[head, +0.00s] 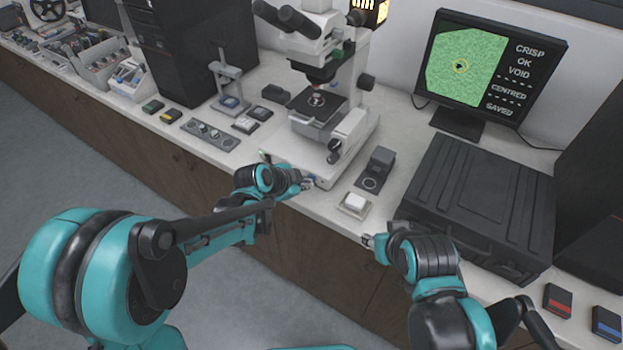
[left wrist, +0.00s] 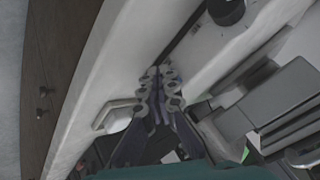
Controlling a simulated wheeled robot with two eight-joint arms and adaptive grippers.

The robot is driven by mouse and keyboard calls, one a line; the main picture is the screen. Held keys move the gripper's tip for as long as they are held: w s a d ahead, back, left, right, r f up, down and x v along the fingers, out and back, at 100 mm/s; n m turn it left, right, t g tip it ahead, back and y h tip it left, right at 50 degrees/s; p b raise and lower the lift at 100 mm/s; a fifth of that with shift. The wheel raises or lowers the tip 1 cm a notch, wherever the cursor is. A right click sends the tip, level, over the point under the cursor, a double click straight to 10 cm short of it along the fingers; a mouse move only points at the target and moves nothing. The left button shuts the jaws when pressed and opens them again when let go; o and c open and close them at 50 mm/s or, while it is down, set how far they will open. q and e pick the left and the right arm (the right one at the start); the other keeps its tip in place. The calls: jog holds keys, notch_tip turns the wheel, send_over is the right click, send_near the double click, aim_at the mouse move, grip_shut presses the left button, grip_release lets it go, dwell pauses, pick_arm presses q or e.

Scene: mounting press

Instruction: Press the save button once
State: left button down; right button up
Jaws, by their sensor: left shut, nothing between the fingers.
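A white square button (head: 355,202) on a light base sits near the bench's front edge; it seems to be the save button, though I read no label on it. My left gripper (head: 307,183) is at the microscope base's front corner, left of the button and apart from it. In the left wrist view its fingers (left wrist: 160,72) are together with nothing between them. My right gripper (head: 368,240) is just in front of the button at the bench edge, small and partly hidden by its wrist. The monitor (head: 465,75) shows a green picture and the words CRISP, OK, VOID, CENTRED and SAVED.
The microscope (head: 320,100) stands behind my left gripper. A dark block device (head: 377,170) stands behind the button. A large black case (head: 480,200) fills the bench on the right. A knob panel (head: 210,134) lies on the left. Red (head: 558,300) and blue (head: 606,324) boxes lie far right.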

pick_arm(q)
jog(key=shift+s+a, duration=0.4)
jog(key=shift+s, duration=0.1)
jog(key=s+a, duration=0.1)
jog(key=s, duration=0.1)
jog(key=s+a, duration=0.2)
dwell(0.4)
dwell(0.7)
jog(key=s+a+r+n+y, duration=0.3)
jog(key=s+a+n, duration=0.5)
jog(key=s+a+r+n+y, duration=0.2)
jog(key=s+a+r+n, duration=0.2)
jog(key=s+a+n, duration=0.3)
jog(key=shift+s+a+n+t+y, duration=0.35)
jog(key=shift+s+a, duration=0.35)
jog(key=shift+s, duration=0.55)
jog(key=shift+r, duration=0.1)
